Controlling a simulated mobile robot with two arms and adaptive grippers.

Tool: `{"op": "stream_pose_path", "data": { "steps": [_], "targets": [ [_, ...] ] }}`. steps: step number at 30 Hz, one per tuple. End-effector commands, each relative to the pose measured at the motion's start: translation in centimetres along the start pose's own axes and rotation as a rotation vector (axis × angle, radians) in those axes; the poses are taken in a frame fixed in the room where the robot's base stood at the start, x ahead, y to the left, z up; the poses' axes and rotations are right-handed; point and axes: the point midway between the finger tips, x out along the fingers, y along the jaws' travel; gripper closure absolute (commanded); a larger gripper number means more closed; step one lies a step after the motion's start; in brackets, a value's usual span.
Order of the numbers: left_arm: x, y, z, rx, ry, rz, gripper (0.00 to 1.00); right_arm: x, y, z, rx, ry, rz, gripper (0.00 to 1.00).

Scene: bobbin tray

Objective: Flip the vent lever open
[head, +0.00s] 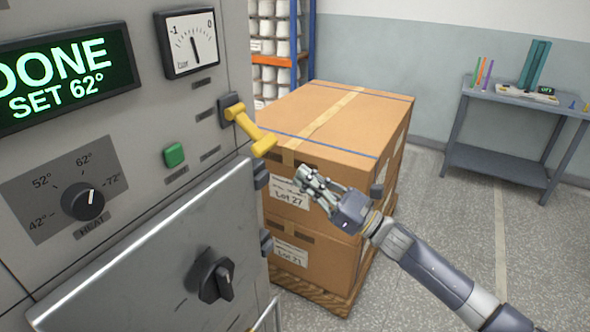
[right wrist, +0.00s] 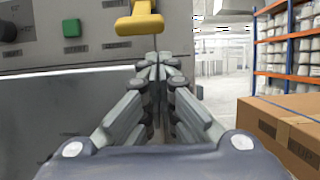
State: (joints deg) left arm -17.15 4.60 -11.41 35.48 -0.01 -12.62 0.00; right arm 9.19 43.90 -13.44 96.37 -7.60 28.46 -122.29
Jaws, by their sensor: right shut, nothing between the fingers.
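The yellow vent lever (head: 250,130) sticks out from a dark mount at the right edge of the grey machine panel (head: 130,130). In the head view it slants down to the right. In the right wrist view the lever (right wrist: 140,20) is at the top, above the fingertips. My right gripper (head: 302,178) is shut and empty, in front of the boxes and below and right of the lever's end, apart from it. In the right wrist view its fingers (right wrist: 158,62) point forward with their tips together. My left gripper is not in view.
Stacked cardboard boxes (head: 335,115) stand on a pallet right of the machine, behind my right gripper. The panel also has a green button (head: 174,155), a heat knob (head: 83,202), a pressure gauge (head: 189,42) and a door with a black latch (head: 212,277). Open floor lies to the right.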

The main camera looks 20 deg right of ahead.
Motion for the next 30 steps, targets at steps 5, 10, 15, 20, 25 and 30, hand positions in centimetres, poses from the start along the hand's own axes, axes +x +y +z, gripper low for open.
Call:
{"op": "stream_pose_path", "data": {
  "steps": [5,10,15,20,25,30],
  "targets": [
    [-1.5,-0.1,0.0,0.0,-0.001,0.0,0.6,3.2,0.0,0.5,0.001,-0.003,0.001,1.0],
    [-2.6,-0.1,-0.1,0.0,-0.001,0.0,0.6,6.0,-0.1,0.5,0.001,-0.002,0.0,1.0],
    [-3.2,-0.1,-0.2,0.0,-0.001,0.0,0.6,8.0,0.0,0.3,0.002,-0.001,0.0,1.0],
    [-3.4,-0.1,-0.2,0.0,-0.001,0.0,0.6,8.8,0.0,0.1,0.0,0.0,0.0,1.0],
    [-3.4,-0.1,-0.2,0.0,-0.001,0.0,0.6,8.8,0.0,0.0,0.0,0.001,0.0,1.0],
    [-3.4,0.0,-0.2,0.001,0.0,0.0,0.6,8.8,0.0,0.0,0.0,0.001,0.0,1.0]
  ]
}}
